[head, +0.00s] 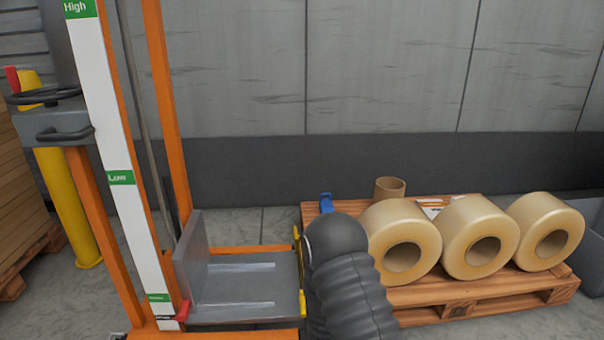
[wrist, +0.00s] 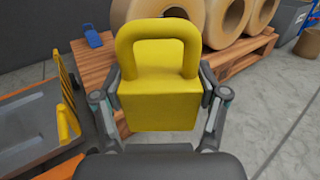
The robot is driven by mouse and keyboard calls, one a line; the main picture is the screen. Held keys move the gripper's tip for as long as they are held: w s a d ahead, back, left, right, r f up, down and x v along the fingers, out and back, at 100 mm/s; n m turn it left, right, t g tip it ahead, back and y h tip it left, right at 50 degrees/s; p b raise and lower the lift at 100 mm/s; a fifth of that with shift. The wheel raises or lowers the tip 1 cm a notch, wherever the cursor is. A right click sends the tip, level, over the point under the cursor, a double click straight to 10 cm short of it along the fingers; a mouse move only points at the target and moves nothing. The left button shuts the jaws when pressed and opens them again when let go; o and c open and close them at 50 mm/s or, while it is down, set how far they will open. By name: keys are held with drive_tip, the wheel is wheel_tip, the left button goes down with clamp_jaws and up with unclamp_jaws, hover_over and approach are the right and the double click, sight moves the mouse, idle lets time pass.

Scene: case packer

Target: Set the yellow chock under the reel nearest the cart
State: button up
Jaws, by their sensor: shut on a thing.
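My gripper (wrist: 160,92) is shut on the yellow chock (wrist: 158,112), a block with a loop handle on top, and its fingers press the block's two sides. In the wrist view the chock is in front of the pallet's near edge; I cannot tell whether it touches anything below. Three tan reels lie on their sides in a row on a wooden pallet. The reel nearest the cart (head: 402,243) is the leftmost, partly hidden by my arm in the head view; it also shows behind the chock handle (wrist: 150,12). My arm hides the gripper and chock in the head view.
The orange-framed lift cart (head: 170,120) stands left, its low grey platform (head: 240,285) edged with yellow parts close to my arm. On the pallet (head: 470,296) are a blue item (wrist: 94,38) and a cardboard core (head: 390,188). Bare floor (wrist: 262,110) lies right of the chock.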

drive_tip(key=shift+a+f+n+t+y, duration=0.3)
drive_tip(key=shift+a+f+n+y, duration=0.1)
drive_tip(key=shift+a+f+y, duration=0.3)
drive_tip(key=r, duration=0.2)
drive_tip(key=w+a+r+n+y, duration=0.1)
drive_tip(key=r, duration=0.1)
drive_tip(key=r+y, duration=0.1)
drive_tip(key=r, duration=0.1)
drive_tip(key=shift+w+a+r+n+t, duration=0.1)
drive_tip(key=shift+w+a+n+t, duration=0.1)
drive_tip(key=shift+w+n+t, duration=0.15)
wheel_tip(320, 180, up, 8)
drive_tip(key=d, duration=0.2)
drive_tip(key=shift+w+d, duration=0.15)
drive_tip(key=shift+w, duration=0.25)
